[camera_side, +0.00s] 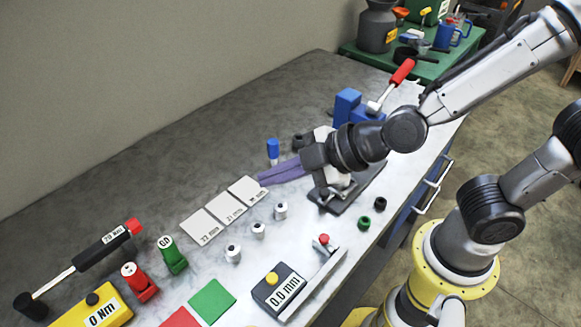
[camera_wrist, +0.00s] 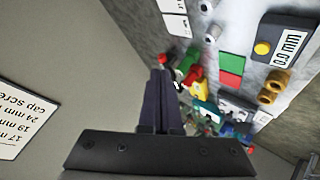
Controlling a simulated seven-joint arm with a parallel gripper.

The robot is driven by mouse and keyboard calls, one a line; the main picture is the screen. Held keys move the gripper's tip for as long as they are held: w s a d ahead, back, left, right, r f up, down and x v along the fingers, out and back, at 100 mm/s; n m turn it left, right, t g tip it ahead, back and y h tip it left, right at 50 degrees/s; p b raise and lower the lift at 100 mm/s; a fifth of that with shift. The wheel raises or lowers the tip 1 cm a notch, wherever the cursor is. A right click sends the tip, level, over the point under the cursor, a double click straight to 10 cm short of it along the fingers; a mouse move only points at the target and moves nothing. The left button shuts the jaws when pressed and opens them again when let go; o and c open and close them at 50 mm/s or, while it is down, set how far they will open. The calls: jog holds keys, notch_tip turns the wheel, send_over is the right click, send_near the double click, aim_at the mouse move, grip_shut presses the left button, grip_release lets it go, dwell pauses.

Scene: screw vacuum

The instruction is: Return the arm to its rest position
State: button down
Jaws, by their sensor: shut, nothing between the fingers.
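My gripper (camera_side: 262,181) is held above the workbench (camera_side: 330,240) with its dark purple fingers pointing left in the side view. The fingers (camera_wrist: 161,72) are together with nothing between them, and they show in the middle of the wrist view. In the side view they appear just behind the white labelled cards (camera_side: 230,208) and in front of a small blue-capped item (camera_side: 273,150). I cannot tell their exact height above the bench.
Several small metal sockets (camera_side: 233,253), a gauge marked 0.0 mm (camera_side: 280,290), red and green squares (camera_side: 212,301) and a torque wrench (camera_side: 85,262) lie on the bench. A wall borders the bench at left.

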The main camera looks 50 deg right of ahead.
jog(key=s+d+r+m+h, duration=0.1)
jog(key=s+d+r+m, duration=0.1)
jog(key=d+r+m, duration=0.35)
jog(key=s+d+r+m+h, duration=0.1)
jog(key=d+r+m+h, duration=0.15)
jog(key=d, duration=0.65)
jog(key=s+d+f+m+g+h, duration=0.1)
jog(key=s+d+m+g, duration=0.1)
jog(key=s, duration=0.3)
jog(key=s+d+f+m+g, duration=0.1)
jog(key=s+d+f+m, duration=0.1)
jog(key=s, duration=0.4)
jog(key=shift+d+f+m+g+h, duration=0.25)
jog(key=shift+d+m+g+h, duration=0.25)
jog(key=shift+m, duration=0.7)
